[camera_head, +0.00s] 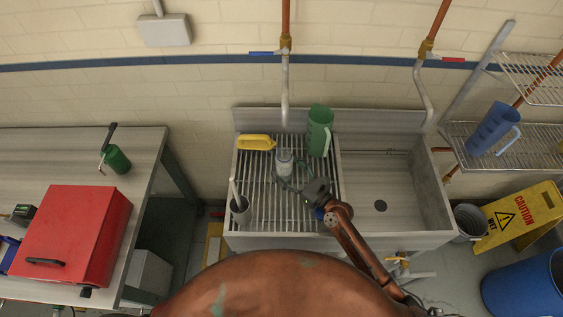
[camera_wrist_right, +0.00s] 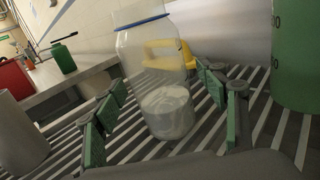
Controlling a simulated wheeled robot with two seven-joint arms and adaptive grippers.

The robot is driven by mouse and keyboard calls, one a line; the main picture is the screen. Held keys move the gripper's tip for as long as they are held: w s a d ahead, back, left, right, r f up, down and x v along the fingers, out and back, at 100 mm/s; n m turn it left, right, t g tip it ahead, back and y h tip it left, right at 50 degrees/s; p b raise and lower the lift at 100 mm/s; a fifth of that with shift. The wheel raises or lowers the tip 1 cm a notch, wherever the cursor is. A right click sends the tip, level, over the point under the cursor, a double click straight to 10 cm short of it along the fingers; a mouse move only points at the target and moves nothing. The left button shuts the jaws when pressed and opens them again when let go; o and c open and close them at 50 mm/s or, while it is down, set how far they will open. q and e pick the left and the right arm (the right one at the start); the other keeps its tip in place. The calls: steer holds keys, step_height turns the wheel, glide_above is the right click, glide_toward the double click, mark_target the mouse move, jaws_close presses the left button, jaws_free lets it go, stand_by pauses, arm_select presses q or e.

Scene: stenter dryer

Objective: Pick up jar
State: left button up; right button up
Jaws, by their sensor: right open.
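The jar (camera_head: 284,162) stands on the slatted drainboard of the sink unit, in front of the green pitcher. In the right wrist view the jar (camera_wrist_right: 160,80) is clear, with a blue rim and a whitish content at the bottom, and it looks slightly tilted in the picture. My right gripper (camera_head: 293,178) is at the near right side of the jar. In the right wrist view its green-padded fingers (camera_wrist_right: 165,122) are spread apart, with the jar between or just beyond them; contact cannot be told. My left gripper is not in view.
A green pitcher (camera_head: 320,131) stands right behind the jar. A yellow-handled object (camera_head: 257,142) lies behind left. A grey cup (camera_head: 240,208) with a stick stands front left. The sink basin (camera_head: 400,190) is empty. A red box (camera_head: 75,235) sits on the left table.

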steer(key=shift+w+a, duration=0.45)
steer(key=shift+w, duration=0.05)
steer(key=shift+s, duration=0.1)
steer(key=shift+c, duration=0.4)
steer(key=c, duration=1.3)
